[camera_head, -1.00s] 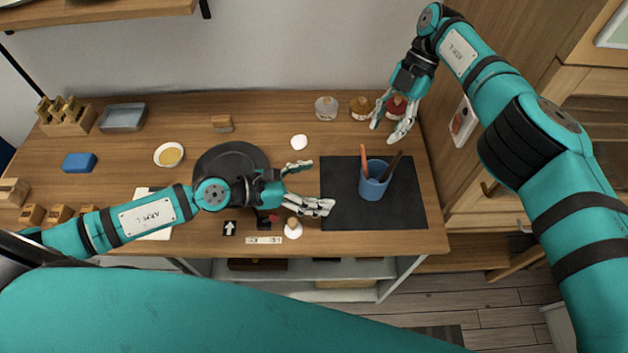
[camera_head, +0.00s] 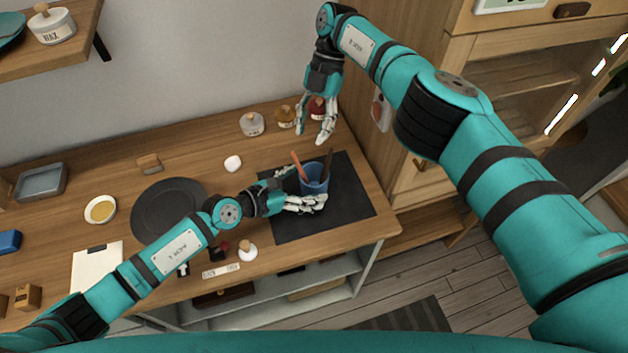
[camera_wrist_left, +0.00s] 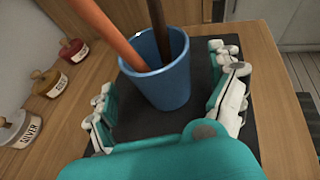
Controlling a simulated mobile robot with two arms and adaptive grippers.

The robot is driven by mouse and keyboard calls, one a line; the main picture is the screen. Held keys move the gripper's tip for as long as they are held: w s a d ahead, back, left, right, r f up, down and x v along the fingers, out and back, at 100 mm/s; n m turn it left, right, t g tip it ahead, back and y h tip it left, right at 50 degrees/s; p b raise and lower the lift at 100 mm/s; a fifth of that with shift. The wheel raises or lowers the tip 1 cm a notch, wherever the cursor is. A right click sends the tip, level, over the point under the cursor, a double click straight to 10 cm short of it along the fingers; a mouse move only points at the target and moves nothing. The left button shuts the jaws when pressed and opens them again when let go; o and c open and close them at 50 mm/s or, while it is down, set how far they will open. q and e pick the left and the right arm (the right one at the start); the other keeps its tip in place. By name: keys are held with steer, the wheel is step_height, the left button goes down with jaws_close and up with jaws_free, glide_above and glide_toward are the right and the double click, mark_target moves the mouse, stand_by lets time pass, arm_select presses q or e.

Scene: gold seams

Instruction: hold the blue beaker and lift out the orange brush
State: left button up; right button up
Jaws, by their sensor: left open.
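The blue beaker (camera_head: 316,181) stands upright on a dark mat (camera_head: 346,206). The orange brush (camera_head: 298,164) leans out of its top beside a dark brown stick (camera_head: 328,163). In the left wrist view the beaker (camera_wrist_left: 165,82) stands between the spread fingers of my left gripper (camera_wrist_left: 168,112), with the orange brush (camera_wrist_left: 108,28) rising toward the upper left. My left gripper (camera_head: 300,190) is open and low around the beaker. I cannot tell if it touches. My right gripper (camera_head: 315,128) hangs fingers down above the back of the table, apart from the beaker, with its fingers spread and empty.
Jars with wooden knobs (camera_head: 252,124) stand at the table's back, some behind my right gripper. A dark round plate (camera_head: 168,207) and a white-bodied stamp (camera_head: 247,252) lie left of the mat. A wooden cabinet (camera_head: 425,140) borders the right side. The mat's right part is clear.

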mark_target(314, 182)
arm_select(q)
steer(key=shift+x, duration=1.7)
steer(key=c, duration=1.4)
